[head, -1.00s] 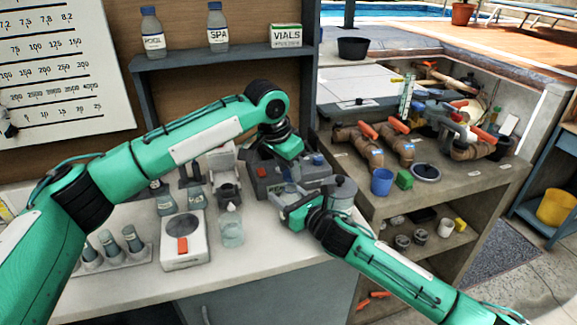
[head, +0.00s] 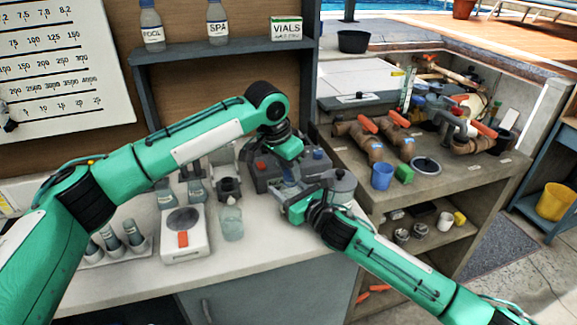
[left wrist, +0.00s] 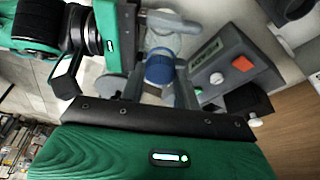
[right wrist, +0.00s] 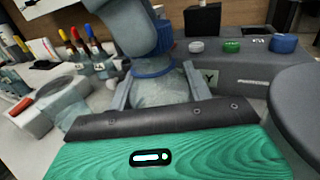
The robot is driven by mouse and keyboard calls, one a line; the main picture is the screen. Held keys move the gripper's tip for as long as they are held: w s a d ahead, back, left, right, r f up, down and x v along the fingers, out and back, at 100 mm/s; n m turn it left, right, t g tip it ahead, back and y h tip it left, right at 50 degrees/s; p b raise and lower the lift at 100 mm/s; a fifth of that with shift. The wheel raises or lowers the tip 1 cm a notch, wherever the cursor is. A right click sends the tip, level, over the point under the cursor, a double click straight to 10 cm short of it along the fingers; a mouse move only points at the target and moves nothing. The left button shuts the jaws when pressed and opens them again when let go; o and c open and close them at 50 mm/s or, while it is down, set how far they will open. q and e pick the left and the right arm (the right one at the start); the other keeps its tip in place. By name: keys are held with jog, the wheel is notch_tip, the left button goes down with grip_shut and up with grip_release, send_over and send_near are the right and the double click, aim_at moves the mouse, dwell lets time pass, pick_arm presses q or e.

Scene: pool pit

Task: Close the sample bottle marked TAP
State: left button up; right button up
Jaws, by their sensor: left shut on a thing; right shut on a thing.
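A clear sample bottle (right wrist: 160,92) stands between the fingers of my right gripper (right wrist: 158,88), which is shut on its body. A blue ring-like cap (right wrist: 152,66) sits at the bottle's top, and it also shows in the left wrist view (left wrist: 160,70). My left gripper (left wrist: 160,88) is shut on the cap from above. In the head view, my left gripper (head: 289,172) and right gripper (head: 292,199) meet at the counter's right part and mostly hide the bottle. Its label cannot be read, and I cannot tell whether the cap is fully seated.
A grey tester box (right wrist: 235,62) with coloured buttons is close behind the bottle. A round grey pot (head: 341,188) stands close at the right.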

pick_arm(q)
jog(key=shift+f, duration=0.35)
